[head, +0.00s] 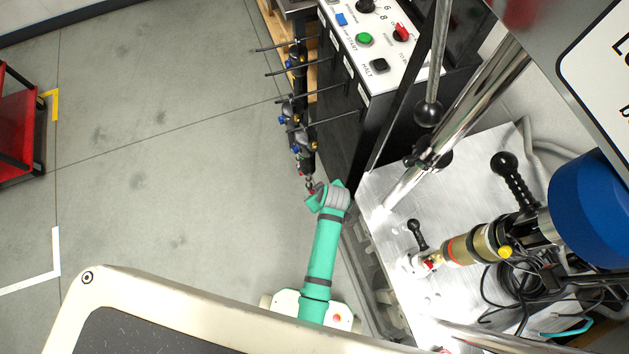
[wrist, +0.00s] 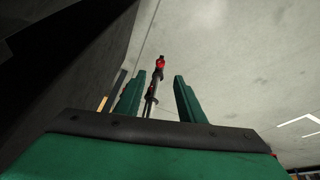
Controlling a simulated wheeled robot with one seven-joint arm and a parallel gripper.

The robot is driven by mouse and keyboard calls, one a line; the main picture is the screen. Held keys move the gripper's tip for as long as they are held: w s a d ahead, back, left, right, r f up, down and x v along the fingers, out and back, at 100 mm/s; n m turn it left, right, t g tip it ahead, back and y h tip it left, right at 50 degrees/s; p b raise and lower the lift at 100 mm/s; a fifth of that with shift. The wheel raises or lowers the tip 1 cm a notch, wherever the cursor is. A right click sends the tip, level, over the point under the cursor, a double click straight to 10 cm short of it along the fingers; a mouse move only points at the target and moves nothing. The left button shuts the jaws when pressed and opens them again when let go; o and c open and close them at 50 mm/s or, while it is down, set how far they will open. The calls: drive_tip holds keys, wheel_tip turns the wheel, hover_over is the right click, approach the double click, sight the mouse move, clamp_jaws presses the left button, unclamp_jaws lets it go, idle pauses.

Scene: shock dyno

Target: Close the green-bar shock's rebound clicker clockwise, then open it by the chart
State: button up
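Several shocks (head: 297,133) hang in a row beside the black cabinet in the head view, with dark bodies and blue and gold fittings. No green bar can be made out on any of them. The lowest shock's shaft end, with a small red part (head: 312,189), lies right by the end of my arm. In the wrist view my gripper (wrist: 159,84) is open, its two green fingers apart. A thin shaft (wrist: 151,96) with a red, black-tipped end (wrist: 159,65) shows between and beyond the fingers, nearer the left one. Contact cannot be told. The chart cannot be identified.
The control panel (head: 391,52) has a green button, a red switch and black knobs. A metal machine bed (head: 400,290) with another, gold-bodied shock (head: 468,247) and black-handled levers stands to the right. Thin rods (head: 328,118) stick out near the shocks. Open floor (head: 170,180) lies left.

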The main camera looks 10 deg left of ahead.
sight(313, 192)
drive_tip(key=x, duration=1)
drive_tip(key=shift+f, duration=0.15)
clamp_jaws()
